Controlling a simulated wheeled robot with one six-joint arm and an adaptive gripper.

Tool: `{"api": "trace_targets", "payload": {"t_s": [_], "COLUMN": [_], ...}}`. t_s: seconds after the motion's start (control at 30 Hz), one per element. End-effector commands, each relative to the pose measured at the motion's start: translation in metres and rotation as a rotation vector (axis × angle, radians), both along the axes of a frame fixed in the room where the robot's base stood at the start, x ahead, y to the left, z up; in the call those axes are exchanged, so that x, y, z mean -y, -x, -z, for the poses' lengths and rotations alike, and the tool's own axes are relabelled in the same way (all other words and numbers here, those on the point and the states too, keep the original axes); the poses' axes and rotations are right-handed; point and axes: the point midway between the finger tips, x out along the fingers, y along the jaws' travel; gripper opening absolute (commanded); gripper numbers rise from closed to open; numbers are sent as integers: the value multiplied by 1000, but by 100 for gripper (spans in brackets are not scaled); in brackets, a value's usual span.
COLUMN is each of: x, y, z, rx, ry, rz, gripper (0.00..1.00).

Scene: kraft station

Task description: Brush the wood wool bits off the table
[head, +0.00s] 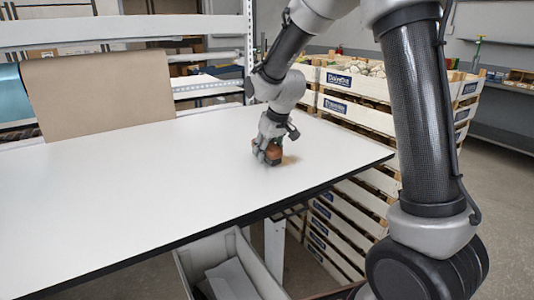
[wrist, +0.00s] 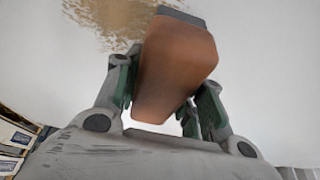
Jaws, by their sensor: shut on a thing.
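My gripper (head: 267,152) is low over the right part of the white table (head: 150,175), shut on a brown wooden brush (head: 273,154). In the wrist view the brush (wrist: 175,65) sits between the two finger pads, with a dark grey strip at its far end. The tan wood wool bits (head: 290,160) lie on the table just right of the brush. In the wrist view the bits (wrist: 118,18) spread beside and beyond the brush's far end. The brush appears to be at the table surface, but I cannot tell whether its bristles touch it.
Stacked wooden crates (head: 355,105) stand close beyond the table's right edge. An open grey bin (head: 232,265) is below the front edge. Brown kraft paper (head: 98,90) hangs at the back left. The table's left and middle are clear.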

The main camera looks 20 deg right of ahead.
Motion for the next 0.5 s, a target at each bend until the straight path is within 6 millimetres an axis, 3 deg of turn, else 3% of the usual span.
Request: {"api": "trace_targets", "payload": {"t_s": [0.03, 0.5], "x": [1, 4], "y": [-1, -2], "z": [-13, -54], "rx": [6, 2], "ry": [0, 1], "rz": [1, 4], "gripper": [13, 13]}}
